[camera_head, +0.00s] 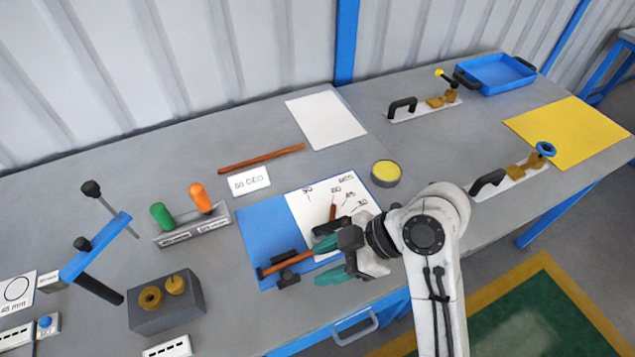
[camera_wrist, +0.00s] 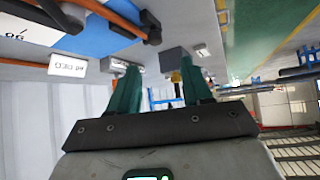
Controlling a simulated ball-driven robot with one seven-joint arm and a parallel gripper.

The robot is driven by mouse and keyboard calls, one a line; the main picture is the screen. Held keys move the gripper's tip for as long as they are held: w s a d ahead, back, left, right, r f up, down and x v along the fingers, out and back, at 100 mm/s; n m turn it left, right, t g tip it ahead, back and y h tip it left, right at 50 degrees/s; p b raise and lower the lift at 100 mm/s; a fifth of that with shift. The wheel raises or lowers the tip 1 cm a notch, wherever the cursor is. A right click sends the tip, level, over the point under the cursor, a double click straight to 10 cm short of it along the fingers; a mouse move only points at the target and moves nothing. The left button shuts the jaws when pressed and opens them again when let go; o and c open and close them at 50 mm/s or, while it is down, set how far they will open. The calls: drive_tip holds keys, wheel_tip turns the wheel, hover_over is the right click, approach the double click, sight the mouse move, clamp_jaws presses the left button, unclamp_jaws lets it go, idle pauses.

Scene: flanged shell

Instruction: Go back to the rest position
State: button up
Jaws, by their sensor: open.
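My gripper (camera_head: 330,256) has teal fingers and hangs over the front right part of the blue and white board (camera_head: 257,232) in the head view. In the wrist view the two fingers of my gripper (camera_wrist: 162,95) stand apart with nothing between them. A copper-brown rod (camera_head: 285,262) lies on the blue part of the board in black holders, close to the left of the fingers. I cannot tell whether the fingers touch it. My white arm comes in from the lower right.
A grey block with brass rings (camera_head: 166,301), a stand with green and orange handles (camera_head: 192,226) and a blue clamp frame (camera_head: 95,247) stand at the left. A yellow-topped tin (camera_head: 385,173) is behind my wrist. A blue tray (camera_head: 495,74) is at the far right.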

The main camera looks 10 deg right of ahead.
drive_tip(key=s+d+f+m+h, duration=0.4)
drive_tip(key=s+d+f+m, duration=0.2)
drive_tip(key=s+d+m, duration=0.2)
drive_tip(key=s+d+f+m+h, duration=0.5)
drive_tip(key=s+d+f+m, duration=0.2)
drive_tip(key=d, duration=0.6)
drive_tip(key=s+m, duration=0.2)
drive_tip(key=s, duration=0.1)
drive_tip(key=shift+s+d, duration=0.25)
drive_tip(key=shift+s, duration=0.05)
